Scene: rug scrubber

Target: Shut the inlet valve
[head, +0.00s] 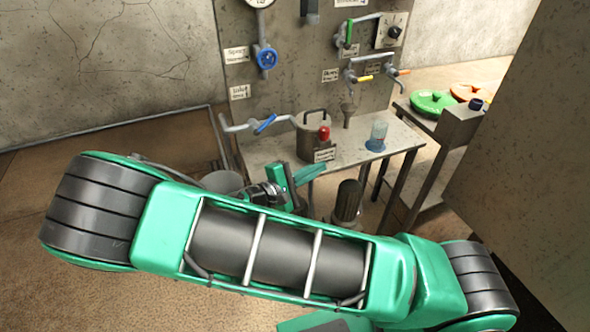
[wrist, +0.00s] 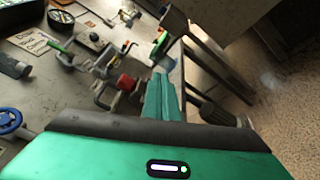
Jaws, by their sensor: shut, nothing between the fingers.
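A blue lever (head: 265,124) sits on a grey pipe at the lower left of the upright panel in the head view. It stands tilted across the pipe. The small label (head: 240,92) above it seems to read "Inlet". I cannot make out this lever in the wrist view. My gripper (head: 305,172) is below and slightly right of the lever in the head view, in front of the bench, touching nothing that I can see. Its green fingers (wrist: 162,98) are together and empty in the wrist view.

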